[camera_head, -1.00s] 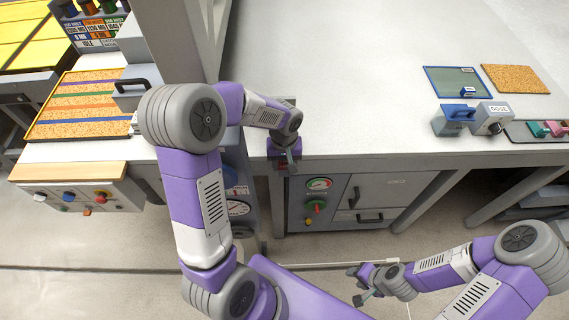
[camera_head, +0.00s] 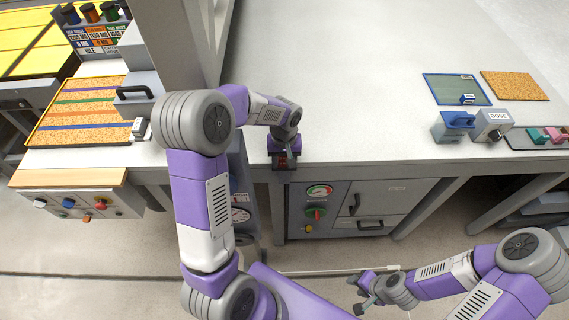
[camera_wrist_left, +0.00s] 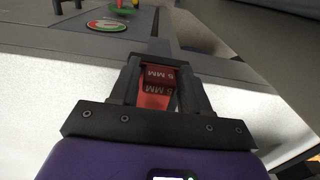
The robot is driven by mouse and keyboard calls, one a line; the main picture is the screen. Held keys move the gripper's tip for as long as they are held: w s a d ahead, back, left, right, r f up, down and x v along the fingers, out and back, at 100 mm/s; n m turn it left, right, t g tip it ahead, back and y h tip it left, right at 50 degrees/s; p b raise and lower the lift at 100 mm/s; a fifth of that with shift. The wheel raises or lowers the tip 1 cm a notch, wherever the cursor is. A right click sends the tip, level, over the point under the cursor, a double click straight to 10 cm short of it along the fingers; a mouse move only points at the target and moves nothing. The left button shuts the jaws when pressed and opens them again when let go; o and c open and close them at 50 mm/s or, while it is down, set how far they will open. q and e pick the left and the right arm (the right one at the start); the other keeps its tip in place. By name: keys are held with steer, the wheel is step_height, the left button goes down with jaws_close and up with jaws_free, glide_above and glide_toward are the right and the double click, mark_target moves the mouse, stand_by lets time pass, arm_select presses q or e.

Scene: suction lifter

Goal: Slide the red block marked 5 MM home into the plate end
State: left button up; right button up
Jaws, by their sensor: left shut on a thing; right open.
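My left gripper (camera_head: 285,158) is at the front edge of the worktable, pointing down. It is shut on the red block (camera_wrist_left: 158,86), whose labels read 5 MM in the left wrist view. My right gripper (camera_head: 364,290) is open and empty, low in front of the cabinet.
A cabinet with a dial (camera_head: 319,191) and drawers stands below the table edge. A striped cork board (camera_head: 82,108) lies at the left beside a grey post. A blue-framed pad (camera_head: 455,88), a cork sheet (camera_head: 515,86) and a DOSE box (camera_head: 492,126) are at the right. The middle tabletop is clear.

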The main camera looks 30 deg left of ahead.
arm_select(q)
steer(key=shift+w+a, duration=0.15)
steer(key=shift+w, duration=0.05)
steer(key=o, duration=1.1)
step_height(320, 180, up, 8)
steer(key=shift+f+p, duration=0.15)
steer(key=shift+p, duration=0.15)
steer(key=shift+f, duration=0.15)
